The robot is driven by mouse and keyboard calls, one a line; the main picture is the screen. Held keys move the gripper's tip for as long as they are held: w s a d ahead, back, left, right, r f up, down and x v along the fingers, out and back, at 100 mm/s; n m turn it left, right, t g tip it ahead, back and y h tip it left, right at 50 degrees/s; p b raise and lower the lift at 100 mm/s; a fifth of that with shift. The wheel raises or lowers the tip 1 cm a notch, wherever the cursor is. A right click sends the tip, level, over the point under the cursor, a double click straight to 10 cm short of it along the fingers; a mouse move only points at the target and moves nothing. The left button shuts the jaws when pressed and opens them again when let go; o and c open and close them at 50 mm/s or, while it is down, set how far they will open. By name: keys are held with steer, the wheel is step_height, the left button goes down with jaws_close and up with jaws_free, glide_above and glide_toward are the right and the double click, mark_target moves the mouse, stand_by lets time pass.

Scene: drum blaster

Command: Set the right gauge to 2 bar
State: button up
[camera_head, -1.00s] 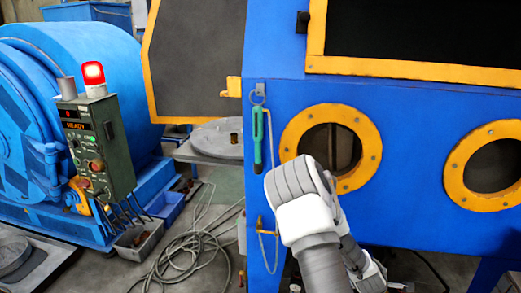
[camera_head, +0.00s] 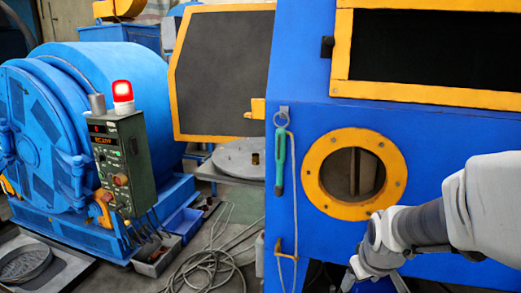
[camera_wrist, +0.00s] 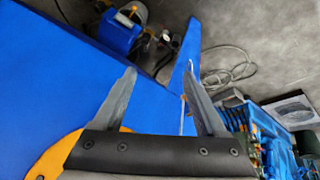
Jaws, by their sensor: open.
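No gauge can be clearly made out in either view. My gripper (camera_wrist: 160,72) is open in the wrist view, its two fingers apart with nothing between them. It is above the floor beside the blue cabinet (camera_head: 318,125). Near the top of the wrist view, a small blue unit with yellow parts (camera_wrist: 119,33) stands on the floor by the cabinet; its details are too small to read. In the head view my arm reaches in from the right, in front of the cabinet, and my fingers are not visible there.
The cabinet has a round yellow-ringed port (camera_head: 316,186) and a hanging green-handled tool (camera_head: 280,165). A control box (camera_head: 122,165) with a lit red lamp (camera_head: 122,92) stands by a blue drum machine (camera_head: 125,75). Coiled cable (camera_head: 205,265) lies on the floor.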

steer(key=s+a+r+m+y, duration=0.1)
steer(key=s+a+r, duration=0.3)
steer(key=s+r, duration=0.3)
steer(key=s+a+r+m, duration=0.2)
steer(key=s+a+r, duration=0.25)
steer(key=s, duration=0.45)
step_height(320, 180, up, 19)
steer(key=p, duration=1.9)
steer(key=shift+w+d+t, duration=0.35)
steer(key=shift+d+t, duration=0.05)
steer(key=shift+d, duration=0.15)
